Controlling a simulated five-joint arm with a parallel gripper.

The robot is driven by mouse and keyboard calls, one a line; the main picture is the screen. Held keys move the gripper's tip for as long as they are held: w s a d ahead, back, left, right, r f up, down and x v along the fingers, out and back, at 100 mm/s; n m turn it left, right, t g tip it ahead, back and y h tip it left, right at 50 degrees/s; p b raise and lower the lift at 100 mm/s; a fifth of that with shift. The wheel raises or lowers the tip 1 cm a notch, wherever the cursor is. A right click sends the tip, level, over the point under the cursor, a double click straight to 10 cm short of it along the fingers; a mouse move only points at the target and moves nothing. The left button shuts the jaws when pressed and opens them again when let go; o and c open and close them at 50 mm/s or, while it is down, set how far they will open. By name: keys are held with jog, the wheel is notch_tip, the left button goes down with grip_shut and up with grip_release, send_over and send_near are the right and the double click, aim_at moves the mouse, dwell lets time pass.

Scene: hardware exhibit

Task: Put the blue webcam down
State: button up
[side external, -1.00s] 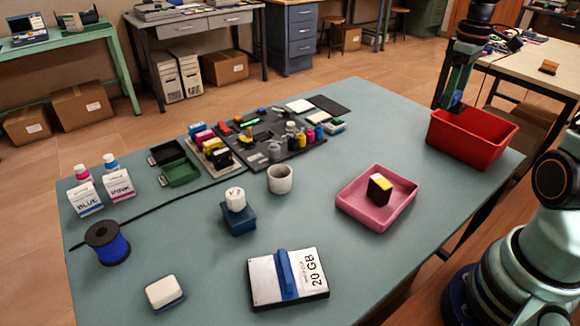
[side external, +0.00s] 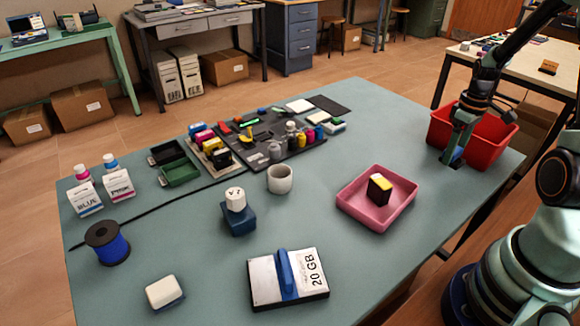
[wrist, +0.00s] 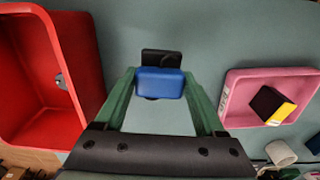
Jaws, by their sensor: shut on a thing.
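The blue webcam (wrist: 160,83) is between the fingertips of my gripper (wrist: 158,90) in the wrist view, with a black part (wrist: 161,60) just beyond it. In the side external view my gripper (side external: 455,158) is low over the teal table, in front of the red bin, shut on the webcam. Only a small blue patch of the webcam (side external: 457,160) shows there, at the fingertips. I cannot tell whether the webcam touches the table.
The red bin (side external: 486,137) stands close beside my gripper, at the table's right end. A pink tray (side external: 349,207) holding a black and yellow block (side external: 379,188) lies to the left. The tabletop between tray and bin is bare. A white cup (side external: 280,179) stands further left.

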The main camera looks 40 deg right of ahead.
aim_at(444, 177)
jog(key=shift+f, duration=2.5)
jog(key=shift+f, duration=0.1)
jog(key=o, duration=1.4)
notch_tip(444, 177, up, 12)
jog(key=shift+r, duration=0.1)
jog(key=w+a+r+t, duration=0.1)
jog(key=a+r, duration=0.5)
jog(key=a, duration=0.8)
jog(key=a+r+t, duration=0.4)
jog(key=a+r, duration=0.2)
jog(key=a, duration=0.8)
jog(key=shift+w+t, duration=0.3)
jog(key=shift+w, duration=0.05)
